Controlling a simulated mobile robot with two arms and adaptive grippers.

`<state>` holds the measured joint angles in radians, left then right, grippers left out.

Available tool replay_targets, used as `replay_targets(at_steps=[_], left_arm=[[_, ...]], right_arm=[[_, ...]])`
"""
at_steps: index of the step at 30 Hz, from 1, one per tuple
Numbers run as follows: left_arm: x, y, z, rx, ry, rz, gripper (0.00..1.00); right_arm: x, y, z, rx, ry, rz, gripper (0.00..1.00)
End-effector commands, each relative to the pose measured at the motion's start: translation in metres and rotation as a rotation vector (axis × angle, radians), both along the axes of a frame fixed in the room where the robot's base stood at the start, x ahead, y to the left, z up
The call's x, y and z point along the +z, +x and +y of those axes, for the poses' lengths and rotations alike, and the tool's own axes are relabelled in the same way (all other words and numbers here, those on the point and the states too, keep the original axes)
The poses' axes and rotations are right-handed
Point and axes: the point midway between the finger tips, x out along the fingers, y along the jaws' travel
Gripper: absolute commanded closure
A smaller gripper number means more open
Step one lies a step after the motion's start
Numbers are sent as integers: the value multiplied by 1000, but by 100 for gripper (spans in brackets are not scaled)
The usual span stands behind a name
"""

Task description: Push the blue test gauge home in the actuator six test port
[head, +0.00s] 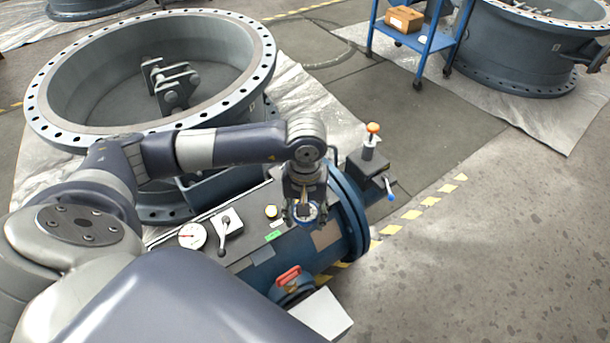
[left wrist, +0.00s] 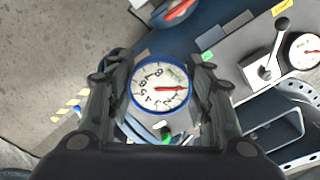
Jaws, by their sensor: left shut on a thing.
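The blue test gauge (head: 305,221) has a blue rim and a white dial. In the left wrist view the gauge (left wrist: 159,86) sits between the two fingers, its dial facing the camera, with a red needle. My left gripper (head: 304,208) is shut on the gauge, above the blue cylindrical actuator (head: 340,218) near its flanged end. The test port is hidden under the gauge and gripper. I cannot tell how deep the gauge sits in it. My right gripper does not show.
Beside the gripper, the panel carries a white gauge (head: 192,236) and a lever valve (head: 227,228). A red handle (head: 288,276) stands in front. An orange-topped fitting (head: 373,135) stands beyond the flange. A large flanged valve body (head: 60,75) lies behind. The floor at right is clear.

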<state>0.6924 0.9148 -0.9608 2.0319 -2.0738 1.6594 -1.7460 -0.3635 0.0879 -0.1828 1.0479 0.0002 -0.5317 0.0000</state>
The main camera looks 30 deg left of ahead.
Motion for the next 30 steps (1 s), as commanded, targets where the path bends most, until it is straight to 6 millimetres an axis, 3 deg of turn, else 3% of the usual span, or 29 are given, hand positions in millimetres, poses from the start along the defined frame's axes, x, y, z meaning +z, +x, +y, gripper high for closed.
replay_targets(at_steps=[1, 4, 12, 21, 30], left_arm=[[-17, 13, 9, 76, 2, -5, 74], [-24, 35, 23, 232, 2, -5, 74], [-33, 86, 59, 642, 1, -5, 74], [-26, 112, 82, 917, 4, -2, 74], [-28, 114, 84, 950, 6, 1, 74]], right_arm=[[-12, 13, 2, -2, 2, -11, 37], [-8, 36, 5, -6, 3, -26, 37], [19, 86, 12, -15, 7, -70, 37], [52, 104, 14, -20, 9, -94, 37], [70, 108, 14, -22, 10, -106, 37]])
